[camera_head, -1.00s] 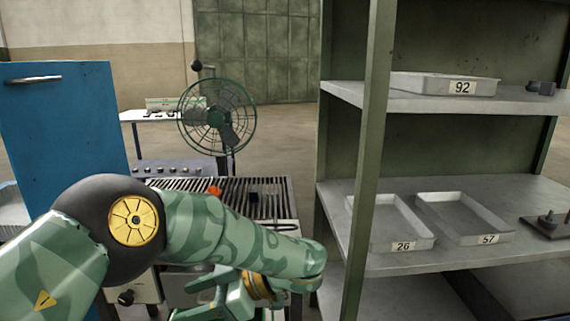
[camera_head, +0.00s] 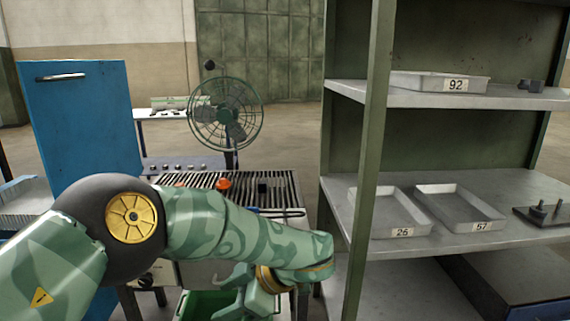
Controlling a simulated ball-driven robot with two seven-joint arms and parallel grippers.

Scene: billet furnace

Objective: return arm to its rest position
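My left arm comes in from the lower left and reaches across the bottom of the head view. It is green camouflage with a dark elbow joint. My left gripper (camera_head: 240,295) is at the bottom middle, in front of the slatted grate table and left of the shelf. Its fingers are partly in view, and I cannot tell how far apart the tips are or whether they hold anything. My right arm and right gripper are not in view.
A green shelf unit (camera_head: 374,150) stands close at right with trays 92 (camera_head: 440,82), 26 (camera_head: 388,213) and 57 (camera_head: 460,208). A green fan (camera_head: 225,113) stands behind the grate table (camera_head: 285,188). An orange piece (camera_head: 223,184) lies on the grate. A blue door (camera_head: 80,125) is at left.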

